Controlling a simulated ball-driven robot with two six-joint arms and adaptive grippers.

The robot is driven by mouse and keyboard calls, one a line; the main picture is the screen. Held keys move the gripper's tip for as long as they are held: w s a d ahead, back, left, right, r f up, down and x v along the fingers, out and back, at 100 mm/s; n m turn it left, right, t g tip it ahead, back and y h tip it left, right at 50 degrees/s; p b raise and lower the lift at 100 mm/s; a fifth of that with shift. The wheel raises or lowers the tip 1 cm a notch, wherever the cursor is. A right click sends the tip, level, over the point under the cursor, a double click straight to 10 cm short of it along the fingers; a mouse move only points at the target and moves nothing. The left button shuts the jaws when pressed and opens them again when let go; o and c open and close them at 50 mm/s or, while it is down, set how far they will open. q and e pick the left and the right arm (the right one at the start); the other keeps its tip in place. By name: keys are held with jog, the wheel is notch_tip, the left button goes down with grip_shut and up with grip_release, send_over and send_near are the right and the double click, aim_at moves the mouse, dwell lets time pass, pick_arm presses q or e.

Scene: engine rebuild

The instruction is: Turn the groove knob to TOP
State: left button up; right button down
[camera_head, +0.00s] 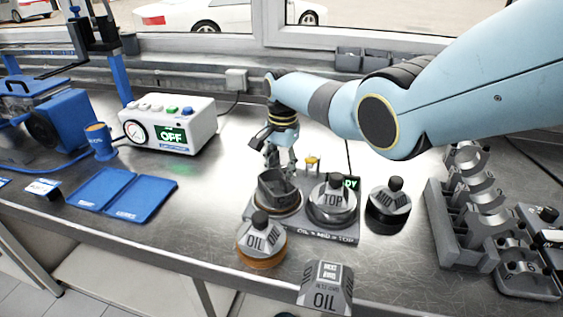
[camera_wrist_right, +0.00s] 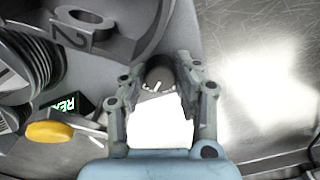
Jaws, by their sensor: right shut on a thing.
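The station (camera_head: 325,237) in the middle of the bench carries the lettering OIL > MID > TOP on its front edge. The knob (camera_wrist_right: 159,73), small, round and dark grey with white marks, shows in the right wrist view; its setting cannot be read. My right gripper (camera_wrist_right: 161,70) is shut on it, one finger on each side. My left gripper is not in view.
A yellow-tipped lever (camera_head: 312,160) and a partly hidden green display (camera_head: 351,183) are behind the TOP part. A grey rack (camera_head: 455,230) stands farther right. Bare bench lies left of the station.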

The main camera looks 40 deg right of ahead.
aim_at(282, 168)
jog(key=shift+m, duration=0.8)
jog(key=c, duration=1)
grip_release()
jog(key=shift+o, duration=0.2)
notch_tip(282, 168, up, 12)
jog(key=shift+d, duration=0.1)
